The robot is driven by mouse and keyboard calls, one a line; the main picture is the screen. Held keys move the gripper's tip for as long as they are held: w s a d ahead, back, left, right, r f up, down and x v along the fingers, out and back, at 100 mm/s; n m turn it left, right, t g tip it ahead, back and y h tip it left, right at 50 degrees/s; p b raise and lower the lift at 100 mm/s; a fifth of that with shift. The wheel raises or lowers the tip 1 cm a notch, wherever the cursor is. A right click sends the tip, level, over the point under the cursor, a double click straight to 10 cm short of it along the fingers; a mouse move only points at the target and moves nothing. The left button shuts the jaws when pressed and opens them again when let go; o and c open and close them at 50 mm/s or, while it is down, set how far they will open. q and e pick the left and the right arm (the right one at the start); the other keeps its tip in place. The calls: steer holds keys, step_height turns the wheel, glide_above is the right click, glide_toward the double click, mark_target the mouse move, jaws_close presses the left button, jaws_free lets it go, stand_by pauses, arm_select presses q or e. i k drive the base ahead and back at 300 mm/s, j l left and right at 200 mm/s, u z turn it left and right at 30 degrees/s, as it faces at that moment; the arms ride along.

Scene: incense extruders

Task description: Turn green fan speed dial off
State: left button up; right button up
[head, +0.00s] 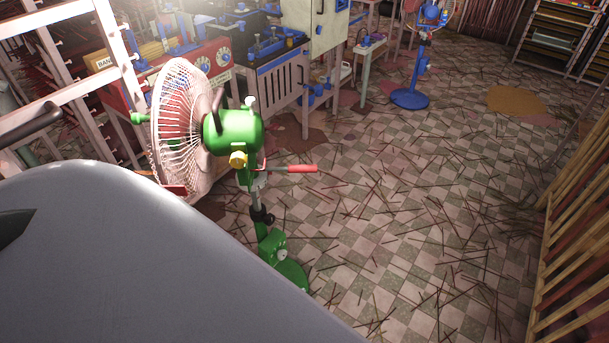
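A green standing fan (232,132) stands left of the middle, with a pale wire cage (182,125) facing left and a yellow knob (238,159) on its green motor housing. Low on its post is a green control box (271,245). A small pale round dial (282,254) shows on that box, just above the green base (292,276). The dial's setting is too small to read. Neither of my grippers is in view.
A large smooth grey surface (150,250) fills the lower left and hides part of the floor beside the fan. A red-handled rod (300,168) sticks out right of the fan post. A blue fan (411,97) stands farther back. Thin sticks litter the open tiled floor (400,220).

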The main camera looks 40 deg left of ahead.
mark_target(282, 254)
steer(key=i+l+u, duration=0.1)
steer(key=i+u, duration=0.15)
steer(key=i, duration=0.25)
steer(key=i+l+u, duration=0.15)
steer(key=i+u, duration=0.15)
steer(key=i, duration=0.25)
steer(key=i+l+u, duration=0.15)
steer(key=u, duration=0.3)
steer(key=i+l+u, duration=0.25)
steer(key=u, duration=0.25)
steer(key=i+l+u, duration=0.2)
steer(key=u, duration=0.25)
steer(key=i+l+u, duration=0.1)
steer(key=l+u, duration=0.8)
steer(key=l, duration=0.15)
steer(key=l+u, duration=0.4)
steer(key=l, duration=0.2)
